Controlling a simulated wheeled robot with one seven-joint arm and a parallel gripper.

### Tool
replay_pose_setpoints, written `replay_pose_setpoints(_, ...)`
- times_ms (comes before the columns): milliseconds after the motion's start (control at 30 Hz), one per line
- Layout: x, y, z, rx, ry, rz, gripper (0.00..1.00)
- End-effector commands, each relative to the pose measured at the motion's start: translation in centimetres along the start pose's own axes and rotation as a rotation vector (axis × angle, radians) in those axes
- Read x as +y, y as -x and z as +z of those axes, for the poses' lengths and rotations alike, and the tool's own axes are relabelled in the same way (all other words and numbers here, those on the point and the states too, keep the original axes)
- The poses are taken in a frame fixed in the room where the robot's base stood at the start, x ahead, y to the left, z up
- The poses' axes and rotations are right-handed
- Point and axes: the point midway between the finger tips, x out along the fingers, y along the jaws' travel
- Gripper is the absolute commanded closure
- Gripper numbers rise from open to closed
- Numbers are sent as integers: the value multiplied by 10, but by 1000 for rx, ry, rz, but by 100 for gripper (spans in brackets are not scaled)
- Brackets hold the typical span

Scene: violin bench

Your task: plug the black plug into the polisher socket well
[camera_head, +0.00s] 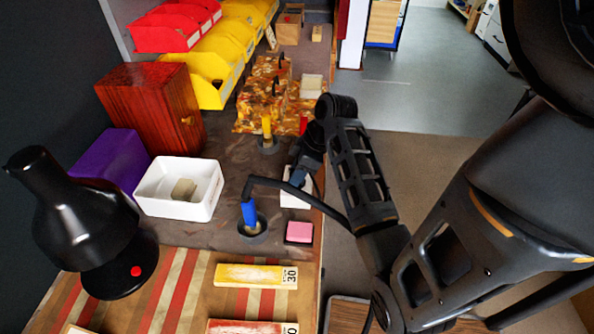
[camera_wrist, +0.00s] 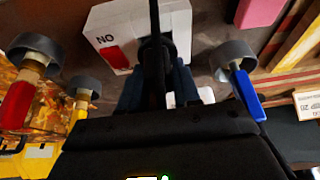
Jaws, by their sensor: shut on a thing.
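My gripper (camera_wrist: 157,88) is shut on the black plug (camera_wrist: 157,56), which stands between the two bluish fingers in the wrist view. A black cable runs away from the plug. In the head view my gripper (camera_head: 300,174) is over a white block (camera_head: 296,199) near the bench's right edge, and largely hides it. Grey round wells hold a blue piece (camera_head: 249,212), a yellow piece (camera_head: 267,127) and a red piece (camera_head: 303,125). I cannot tell which opening is the polisher socket well.
A pink block (camera_head: 299,232) lies near the white block. A white tray (camera_head: 150,205), purple box (camera_head: 120,158), wooden cabinet (camera_head: 150,100) and black lamp (camera_head: 75,220) stand left. Yellow bins (camera_head: 212,80) are behind. Sanding blocks (camera_head: 250,275) lie in front.

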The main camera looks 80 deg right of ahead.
Motion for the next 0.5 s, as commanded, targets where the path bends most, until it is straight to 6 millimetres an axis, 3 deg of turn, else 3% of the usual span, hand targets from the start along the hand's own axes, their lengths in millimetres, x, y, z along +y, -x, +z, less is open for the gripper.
replay_pose_setpoints(367,0,-8,4,0,0,0,95)
replay_pose_setpoints(400,0,-8,3,0,0,0,64)
replay_pose_setpoints(500,0,-7,3,0,0,0,55)
